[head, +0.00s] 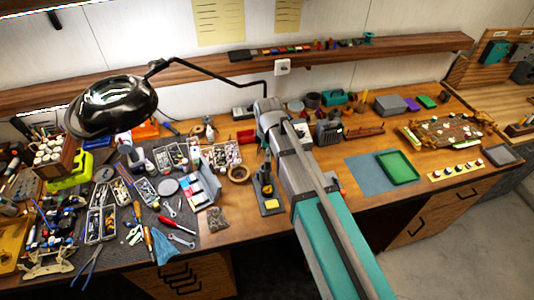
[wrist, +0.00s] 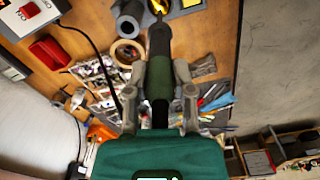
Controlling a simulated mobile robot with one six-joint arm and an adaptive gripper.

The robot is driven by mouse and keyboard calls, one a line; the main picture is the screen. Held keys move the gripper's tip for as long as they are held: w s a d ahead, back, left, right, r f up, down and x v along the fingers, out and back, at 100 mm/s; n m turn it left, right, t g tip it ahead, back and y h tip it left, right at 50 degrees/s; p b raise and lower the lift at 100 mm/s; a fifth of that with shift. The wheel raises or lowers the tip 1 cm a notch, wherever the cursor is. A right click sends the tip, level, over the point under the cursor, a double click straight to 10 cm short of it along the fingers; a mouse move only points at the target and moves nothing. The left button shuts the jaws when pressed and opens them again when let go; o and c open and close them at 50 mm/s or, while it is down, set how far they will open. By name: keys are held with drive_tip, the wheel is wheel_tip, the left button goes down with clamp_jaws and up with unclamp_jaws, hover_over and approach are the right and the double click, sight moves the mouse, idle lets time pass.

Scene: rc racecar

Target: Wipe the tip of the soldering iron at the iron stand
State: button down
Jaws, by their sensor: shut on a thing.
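In the wrist view my gripper (wrist: 162,75) is shut on the soldering iron (wrist: 161,45) around its green grip. The iron's dark front end points up the picture, away from me. Its tip is by a yellow, bright spot (wrist: 158,6) at the top edge, and I cannot tell whether they touch. The iron stand (head: 270,207) is on the bench in the head view, with a dark base, a grey pad and yellow parts. Part of its base seems to show at the top of the wrist view (wrist: 187,8). In the head view my arm hides my gripper and the iron.
A tan tape roll (head: 240,172) lies left of the stand. A black lamp (head: 112,103) hangs over the left bench, which is crowded with tools and parts boxes. A blue mat with a green tray (head: 398,168) lies to the right. A dark cable (wrist: 98,55) runs left of my gripper.

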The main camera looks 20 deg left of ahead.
drive_tip(key=shift+r+p, duration=1.1)
drive_tip(key=shift+r, duration=0.25)
drive_tip(key=shift+w, duration=0.1)
